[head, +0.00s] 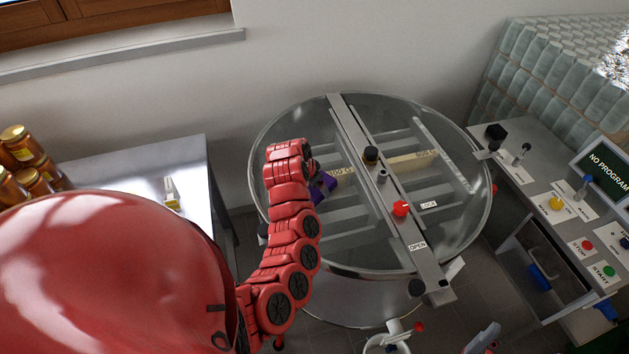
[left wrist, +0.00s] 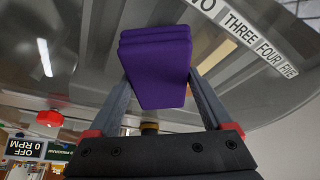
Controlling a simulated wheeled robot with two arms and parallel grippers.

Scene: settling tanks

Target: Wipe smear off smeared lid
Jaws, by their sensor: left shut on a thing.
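The round see-through lid (head: 302,124) covers the big metal tank, with a grey bar across it. My left gripper (head: 317,180) is over the left part of the lid, shut on a purple folded cloth or sponge (head: 325,189). The purple pad (left wrist: 157,62) sits between both fingers in the left wrist view, in front of the lid (left wrist: 95,75). I cannot tell whether the pad touches the lid. A yellowish strip (head: 413,160) shows at the lid's middle; whether it is a smear or something beneath I cannot tell.
The crossbar (head: 352,128) carries a red knob (head: 401,208) and a black knob (head: 371,154). A control desk (head: 545,185) stands at right. A table (head: 150,160) with jars (head: 25,150) is at left. A white bucket (head: 388,343) stands at the bottom.

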